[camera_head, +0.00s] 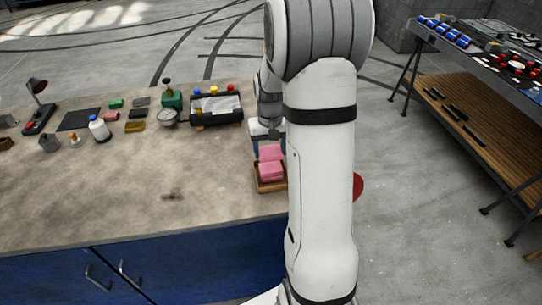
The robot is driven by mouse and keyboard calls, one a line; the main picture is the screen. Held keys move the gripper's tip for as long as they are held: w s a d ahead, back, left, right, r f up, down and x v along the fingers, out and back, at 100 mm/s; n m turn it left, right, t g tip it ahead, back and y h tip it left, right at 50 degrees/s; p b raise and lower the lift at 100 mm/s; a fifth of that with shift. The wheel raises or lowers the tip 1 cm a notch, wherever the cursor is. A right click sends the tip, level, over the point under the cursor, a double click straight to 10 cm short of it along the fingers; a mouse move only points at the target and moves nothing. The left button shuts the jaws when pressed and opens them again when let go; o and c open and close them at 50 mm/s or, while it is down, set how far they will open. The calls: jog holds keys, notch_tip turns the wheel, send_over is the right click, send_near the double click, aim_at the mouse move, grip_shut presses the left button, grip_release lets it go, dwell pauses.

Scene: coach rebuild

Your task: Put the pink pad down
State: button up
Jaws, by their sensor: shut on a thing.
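My gripper (268,143) points down near the right end of the workbench, partly hidden behind my white arm. It is shut on a pink pad (270,153). Just below and in front of this pad, another pink block (271,172) sits in a small wooden tray (262,188). In this view the held pad's lower edge meets the block's top; I cannot tell whether they touch. My arm covers the tray's right side.
The workbench (120,195) has a wide bare area at front left. At its back stand a black tray (217,121), a round gauge (168,118), a white bottle (99,130) and several small coloured blocks. A red round thing (358,187) shows right of my arm.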

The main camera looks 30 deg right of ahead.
aim_at(271, 159)
jog(key=shift+s+f+p, duration=0.1)
jog(key=shift+f+p, duration=0.2)
jog(key=shift+f, duration=1.8)
jog(key=shift+f, duration=0.1)
jog(key=o, duration=1)
notch_tip(271, 159, up, 12)
jog(key=shift+f+b, duration=0.15)
jog(key=shift+b, duration=0.95)
jog(key=shift+s+a+r, duration=0.15)
jog(key=shift+r, duration=0.2)
jog(key=s+a+r+n+t, duration=0.1)
jog(key=s+a+r, duration=0.1)
jog(key=s+a, duration=0.4)
jog(key=s+a+r+n+t, duration=0.2)
jog(key=s+a, duration=0.5)
jog(key=s, duration=0.6)
jog(key=shift+s+a+r, duration=0.2)
jog(key=shift+r, duration=0.1)
